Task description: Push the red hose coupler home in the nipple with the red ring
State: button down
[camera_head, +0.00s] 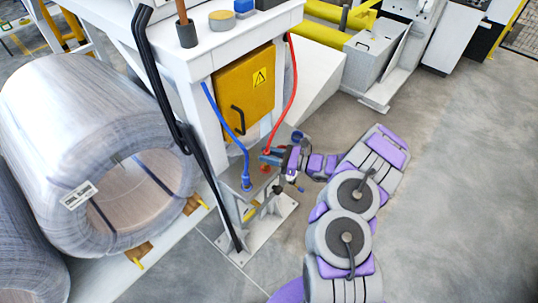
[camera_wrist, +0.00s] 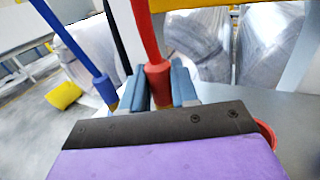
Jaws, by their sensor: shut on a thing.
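My gripper (camera_head: 270,157) is shut on the red hose coupler (camera_wrist: 158,78). In the wrist view its two blue-grey fingers (camera_wrist: 160,88) stand on either side of the coupler, which is roughly upright. The red hose (camera_head: 290,90) runs up from it to the cabinet. In the head view, a red part (camera_head: 264,168) shows just below the fingers, at the place of the nipple with the red ring. My gripper hides the joint, so I cannot tell how deep the coupler sits.
The blue hose coupler (camera_head: 247,183) stands on the same grey plate, and in the wrist view (camera_wrist: 105,88) it is left of my fingers. A round red part (camera_wrist: 266,134) shows at right. Wrapped coils (camera_head: 95,150) lie left; the right floor is clear.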

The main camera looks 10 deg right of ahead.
jog(key=shift+a, duration=0.4)
jog(key=shift+d+f, duration=0.15)
jog(key=shift+f, duration=0.1)
jog(key=shift+f+b, duration=0.9)
jog(key=shift+f, duration=0.3)
jog(key=c, duration=0.8)
grip_release()
jog(key=p+v, duration=0.3)
jog(key=v, duration=1.4)
jog(key=shift+s+d, duration=0.1)
jog(key=shift+d, duration=0.05)
